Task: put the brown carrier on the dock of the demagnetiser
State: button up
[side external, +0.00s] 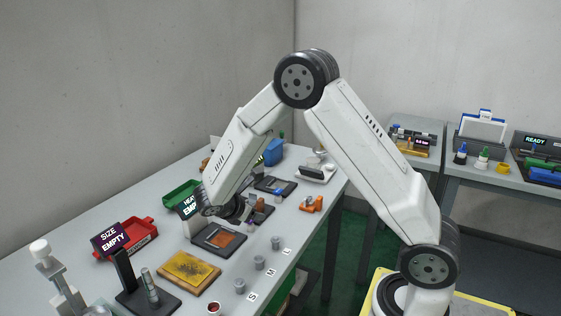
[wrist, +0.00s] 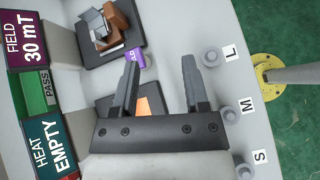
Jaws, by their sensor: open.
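The brown carrier (wrist: 117,17) is in the wrist view at the top, with a grey block-like part beside it. It appears to sit on the dark dock plate (wrist: 98,57) next to the maroon sign (wrist: 27,40) reading FIELD 30 mT, which I take as the demagnetiser. My gripper (wrist: 163,75) is open, its two dark fingers apart with nothing between them, below and to the right of the carrier. In the side external view my gripper (side external: 244,214) is low over the table, hiding much of that dock.
The heater's sign (wrist: 52,150) reads EMPTY; its plate (side external: 220,237) with an orange-brown pad is partly under my gripper. Grey pegs (wrist: 211,57) marked L, M, S line the table edge. A purple tag (wrist: 135,57) lies near my left finger. An orange piece (side external: 311,203) stands farther back.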

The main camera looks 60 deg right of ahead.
jog(key=s+a+r+m+t+y, duration=0.2)
jog(key=s+a+m+t+y, duration=0.1)
jog(key=s+a+m+y, duration=0.7)
jog(key=s+a+m, duration=0.2)
jog(key=s+m, duration=0.1)
jog(key=m, duration=0.1)
jog(key=shift+a+m+t, duration=0.15)
jog(key=shift+m+t, duration=0.15)
jog(key=shift+m, duration=0.1)
